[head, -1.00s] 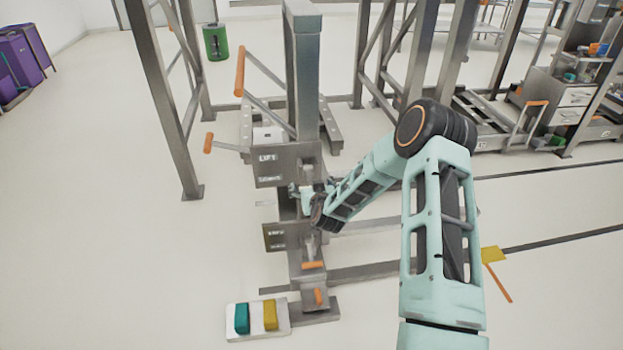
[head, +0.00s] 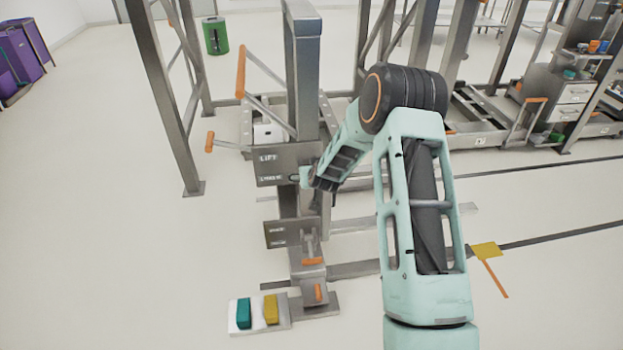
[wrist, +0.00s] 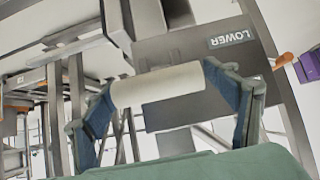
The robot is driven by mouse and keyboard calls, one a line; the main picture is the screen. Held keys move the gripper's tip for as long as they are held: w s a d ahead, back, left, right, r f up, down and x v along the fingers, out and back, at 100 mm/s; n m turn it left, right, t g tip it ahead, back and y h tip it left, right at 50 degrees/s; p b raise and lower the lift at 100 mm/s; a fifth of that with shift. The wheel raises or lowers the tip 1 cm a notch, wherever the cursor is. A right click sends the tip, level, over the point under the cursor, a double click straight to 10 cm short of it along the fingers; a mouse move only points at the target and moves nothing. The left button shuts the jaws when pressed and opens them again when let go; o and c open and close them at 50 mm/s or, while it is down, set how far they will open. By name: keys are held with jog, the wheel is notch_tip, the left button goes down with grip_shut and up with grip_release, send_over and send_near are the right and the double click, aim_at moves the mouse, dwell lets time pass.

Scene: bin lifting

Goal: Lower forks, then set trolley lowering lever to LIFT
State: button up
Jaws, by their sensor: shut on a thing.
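A grey trolley mast (head: 303,80) carries a grey plate (head: 276,152) marked LIFT above and LOWER below. The plate also shows behind my gripper in the wrist view (wrist: 230,65), with LOWER readable. My gripper (wrist: 160,85) is shut on the pale cylindrical grip of the lowering lever (wrist: 158,86), with a blue-grey finger at each end of it. In the head view my gripper (head: 304,177) is at the plate's right edge, near the LOWER label, and my wrist mostly hides the lever. The forks (head: 365,222) lie low, near the floor; their exact height is unclear.
A lower plate (head: 289,232) and an orange pedal (head: 312,262) are on the mast below my gripper. Orange-ended handles (head: 240,75) stick out left. A tray with teal and yellow blocks (head: 258,327) lies at the base.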

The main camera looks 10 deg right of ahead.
jog(key=shift+w+r, duration=0.25)
jog(key=shift+r, duration=0.1)
dwell(0.3)
jog(key=o, duration=1.4)
jog(key=shift+o, duration=1.4)
jog(key=shift+s, duration=0.15)
jog(key=shift+o, duration=0.2)
jog(key=shift+f, duration=0.1)
jog(key=shift+s, duration=0.1)
jog(key=v, duration=1.2)
